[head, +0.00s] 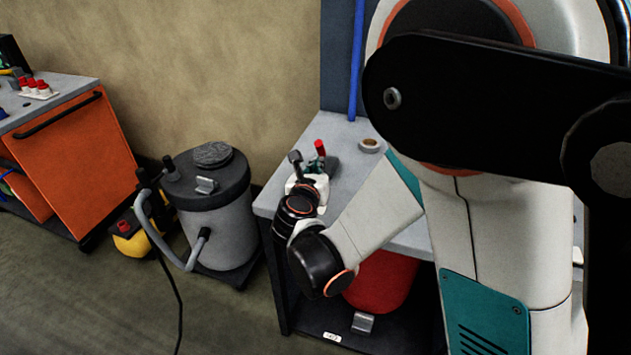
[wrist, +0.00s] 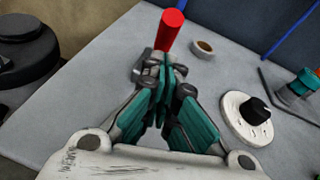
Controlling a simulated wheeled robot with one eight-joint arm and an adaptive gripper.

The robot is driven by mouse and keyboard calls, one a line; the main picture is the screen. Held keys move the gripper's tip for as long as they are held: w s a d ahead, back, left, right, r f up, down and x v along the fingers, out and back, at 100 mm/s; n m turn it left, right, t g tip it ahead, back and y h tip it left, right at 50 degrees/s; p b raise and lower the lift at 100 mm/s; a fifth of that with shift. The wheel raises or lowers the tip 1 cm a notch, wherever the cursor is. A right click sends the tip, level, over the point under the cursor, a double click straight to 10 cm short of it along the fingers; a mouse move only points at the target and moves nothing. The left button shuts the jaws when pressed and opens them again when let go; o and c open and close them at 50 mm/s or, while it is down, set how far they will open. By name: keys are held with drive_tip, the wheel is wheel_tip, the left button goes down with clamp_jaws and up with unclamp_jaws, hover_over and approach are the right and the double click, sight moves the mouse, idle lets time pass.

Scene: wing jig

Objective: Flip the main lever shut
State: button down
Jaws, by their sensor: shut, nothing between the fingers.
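The main lever's red handle (head: 320,147) stands up, slightly tilted, from a dark grey clamp body (head: 331,163) near the grey bench's far left corner. In the wrist view the red handle (wrist: 170,30) rises just beyond my fingertips. My gripper (wrist: 166,80) is shut and empty, its teal fingers together in front of the handle's base. They hide most of the clamp. I cannot tell whether they touch it. In the head view my gripper (head: 314,174) is small and partly hidden by my wrist.
A tape roll (wrist: 203,48) lies behind the clamp on the bench (wrist: 90,100). A white disc with a black knob (wrist: 236,128) and a teal tool (wrist: 300,85) are to the right. A grey vacuum (head: 215,225) stands left of the bench; a red bin (head: 383,285) is below.

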drive_tip(key=shift+w+r, duration=0.25)
drive_tip(key=shift+w, duration=0.2)
drive_tip(key=shift+r, duration=0.15)
